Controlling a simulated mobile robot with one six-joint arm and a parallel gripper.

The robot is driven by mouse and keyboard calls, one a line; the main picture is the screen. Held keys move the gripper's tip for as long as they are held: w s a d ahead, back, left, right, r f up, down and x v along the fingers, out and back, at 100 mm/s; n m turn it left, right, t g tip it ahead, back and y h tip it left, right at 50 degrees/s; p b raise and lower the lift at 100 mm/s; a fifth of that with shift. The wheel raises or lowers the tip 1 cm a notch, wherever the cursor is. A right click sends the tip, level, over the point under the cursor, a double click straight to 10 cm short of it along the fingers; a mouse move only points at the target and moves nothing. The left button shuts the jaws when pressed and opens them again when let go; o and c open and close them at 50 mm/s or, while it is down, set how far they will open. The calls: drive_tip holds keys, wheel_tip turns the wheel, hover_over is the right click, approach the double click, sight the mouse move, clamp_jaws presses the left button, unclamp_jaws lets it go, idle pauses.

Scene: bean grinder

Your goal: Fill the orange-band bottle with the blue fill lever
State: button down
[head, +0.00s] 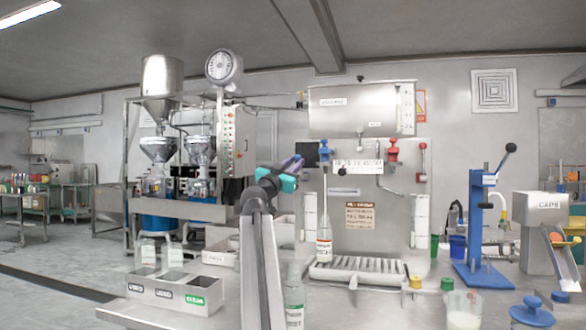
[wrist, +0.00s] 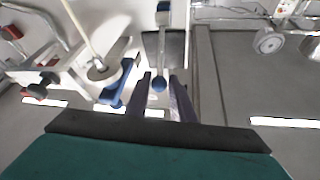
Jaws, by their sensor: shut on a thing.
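A bottle with an orange-red band (head: 324,245) stands upright on the slatted drip tray (head: 345,273), under a thin filling tube. Its fill level is too small to judge. The blue fill lever (head: 324,151) is on the filling machine, below its steel tank. My gripper (head: 297,162) is raised just left of the lever. In the wrist view my gripper (wrist: 159,82) has its fingers on both sides of the blue ball (wrist: 159,85) at the end of the lever and is shut on it.
A red lever (head: 393,150) is to the right of the blue one. A second bottle (head: 294,298) stands in front of the tray, partly behind my arm. A beaker (head: 463,310), a blue capping press (head: 482,235) and a caps box (head: 540,230) are to the right.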

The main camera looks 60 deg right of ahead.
drive_tip(key=f+b, duration=0.4)
drive_tip(key=shift+s+f+b, duration=0.25)
drive_tip(key=shift+b, duration=0.05)
drive_tip(key=c, duration=2.3)
unclamp_jaws()
drive_tip(key=shift+d+r, duration=0.1)
drive_tip(key=shift+r, duration=0.1)
drive_tip(key=o, duration=0.8)
drive_tip(key=shift+r, duration=0.15)
drive_tip(key=shift+c, duration=0.2)
drive_tip(key=shift+a+p, duration=0.3)
drive_tip(key=p+v, duration=0.3)
drive_tip(key=v, duration=1)
drive_tip(key=shift+a, duration=0.25)
